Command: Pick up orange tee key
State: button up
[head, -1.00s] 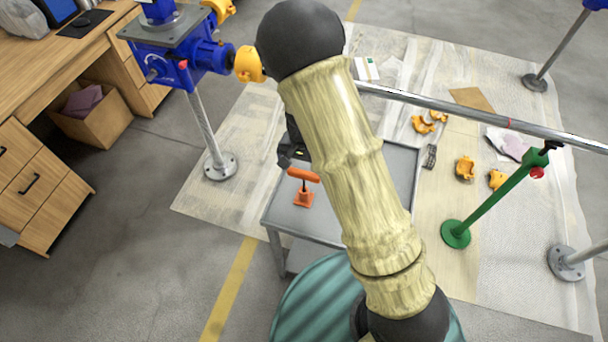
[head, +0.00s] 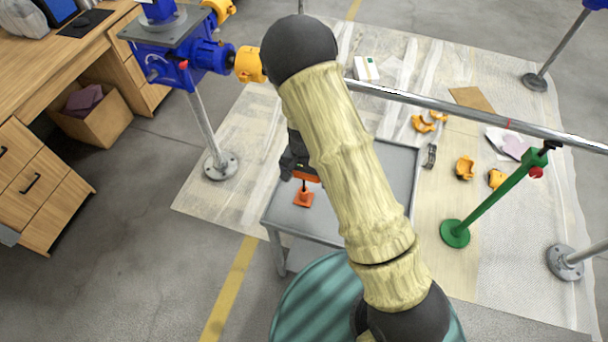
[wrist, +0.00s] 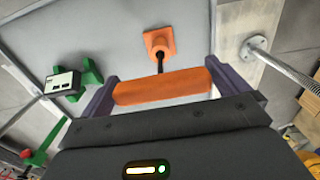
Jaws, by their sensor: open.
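The orange tee key (head: 304,196) stands upright on the grey cart top (head: 277,211). It has an orange crossbar, a thin dark shaft and an orange foot. In the wrist view the crossbar (wrist: 162,87) lies between the two dark purple fingers of my gripper (wrist: 160,88), which are open on either side of its ends. The foot (wrist: 159,42) shows beyond it on the cart top. In the head view my gripper (head: 298,168) is at the key's top and hides part of the crossbar.
A green part and a small black-and-white box (wrist: 62,84) show left of the key in the wrist view. A steel bar (head: 470,108) runs behind the cart. A green stand (head: 500,191) is right of the cart. The cart top around the key's foot is clear.

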jog(key=c, duration=1.1)
notch_tip(320, 180, up, 10)
jog(key=shift+r, duration=0.1)
dwell(0.4)
